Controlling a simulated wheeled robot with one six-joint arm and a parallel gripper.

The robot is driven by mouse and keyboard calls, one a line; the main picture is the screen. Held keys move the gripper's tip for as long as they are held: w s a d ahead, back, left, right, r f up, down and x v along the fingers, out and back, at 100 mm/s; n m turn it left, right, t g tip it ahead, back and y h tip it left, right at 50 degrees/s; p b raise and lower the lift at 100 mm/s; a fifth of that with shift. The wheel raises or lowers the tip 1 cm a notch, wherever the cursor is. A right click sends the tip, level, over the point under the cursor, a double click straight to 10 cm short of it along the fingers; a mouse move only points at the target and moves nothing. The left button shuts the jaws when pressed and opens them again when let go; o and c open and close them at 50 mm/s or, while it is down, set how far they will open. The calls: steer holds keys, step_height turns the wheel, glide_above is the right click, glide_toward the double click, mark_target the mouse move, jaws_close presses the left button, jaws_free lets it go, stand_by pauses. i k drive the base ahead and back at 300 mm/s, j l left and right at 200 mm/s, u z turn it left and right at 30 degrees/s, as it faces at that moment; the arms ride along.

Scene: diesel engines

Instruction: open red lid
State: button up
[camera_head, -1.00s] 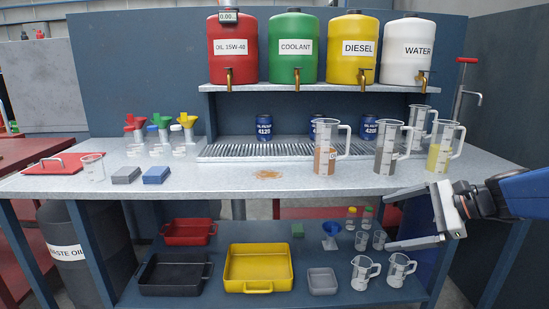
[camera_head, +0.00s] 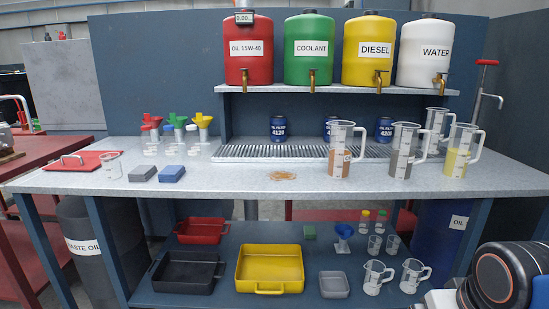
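The red lid (camera_head: 88,161) is a flat red plate with a light metal handle (camera_head: 72,160) standing up from it. It lies flat at the left end of the grey workbench (camera_head: 230,180). A clear beaker (camera_head: 111,167) stands at its right edge, partly in front of it. Only the dark, rounded wrist part of my arm shows at the bottom right corner, far from the lid. My gripper's fingers are not visible.
Grey (camera_head: 143,174) and blue (camera_head: 172,174) blocks lie right of the beaker. Coloured funnels (camera_head: 178,122) stand behind them. Measuring jugs (camera_head: 341,150) stand at the right, one beside a brown spill (camera_head: 282,176). Trays and jugs fill the lower shelf. A red table (camera_head: 40,155) stands left.

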mark_target(84, 155)
steer(key=u, duration=1.5)
